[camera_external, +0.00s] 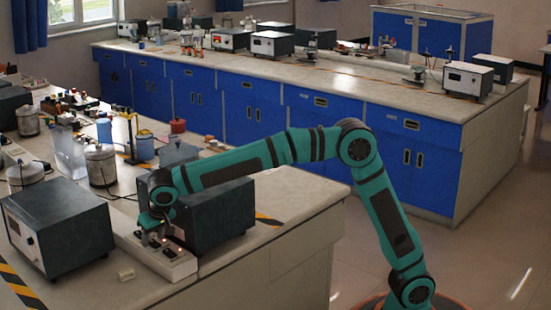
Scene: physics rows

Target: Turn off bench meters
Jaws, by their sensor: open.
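A dark bench meter (62,225) with a pale front stands at the near left of the near bench. A second dark box-shaped meter (208,212) stands to its right, partly hidden behind my arm. Between them lies a white strip (172,262) with switches and small glowing orange-red lights.
Jars, a clear container (70,150) and a stand (133,140) crowd the bench behind the meters. The bench's right front corner is mostly clear. A long blue-doored bench (330,115) with more meters stands behind.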

